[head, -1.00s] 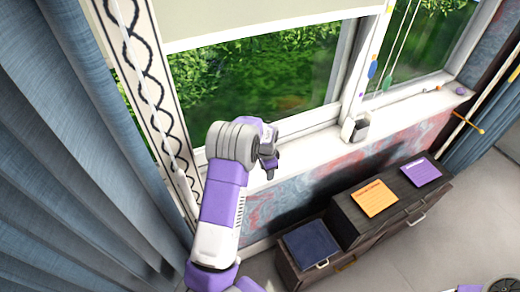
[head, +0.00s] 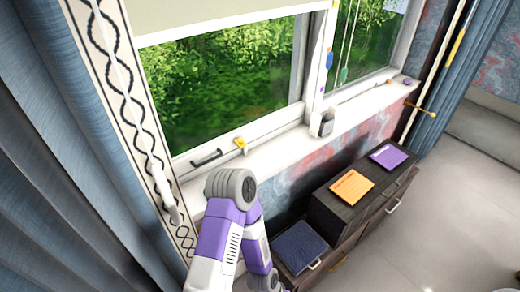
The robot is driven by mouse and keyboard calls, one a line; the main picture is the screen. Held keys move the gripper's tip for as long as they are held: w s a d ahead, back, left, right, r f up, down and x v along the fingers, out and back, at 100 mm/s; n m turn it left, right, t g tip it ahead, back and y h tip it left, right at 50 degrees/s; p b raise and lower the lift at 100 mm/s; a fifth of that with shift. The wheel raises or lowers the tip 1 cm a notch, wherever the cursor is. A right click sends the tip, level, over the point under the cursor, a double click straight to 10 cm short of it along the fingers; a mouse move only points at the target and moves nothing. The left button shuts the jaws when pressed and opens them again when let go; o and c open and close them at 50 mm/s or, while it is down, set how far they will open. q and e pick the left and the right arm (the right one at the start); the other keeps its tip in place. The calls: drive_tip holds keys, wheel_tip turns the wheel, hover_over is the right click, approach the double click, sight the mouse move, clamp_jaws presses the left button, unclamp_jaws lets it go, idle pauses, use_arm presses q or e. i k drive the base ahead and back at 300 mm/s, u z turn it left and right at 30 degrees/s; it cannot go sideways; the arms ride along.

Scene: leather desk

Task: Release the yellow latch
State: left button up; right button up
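The yellow latch (head: 239,143) is a small piece on the bottom rail of the large window. It is in plain view, with a dark bar handle (head: 206,157) to its left on the same rail. Its exact position, fastened or loose, is too small to tell. My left arm comes up from the lower edge, and its grey joint is below the handle and latch. The arm folds back down there, apart from the latch. The fingers of my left gripper do not show. My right gripper is out of view.
The white sill (head: 290,145) holds a small grey box (head: 327,124). Below stands a dark cabinet (head: 365,200) with an orange note (head: 351,186) and a purple note (head: 388,156). A blue pad (head: 299,247) lies on its lower part. Curtains hang at both sides.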

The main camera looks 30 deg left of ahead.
sight(239, 142)
drive_tip(key=z, duration=0.1)
drive_tip(key=k, duration=0.3)
drive_tip(key=i, duration=1.1)
drive_tip(key=u, duration=0.75)
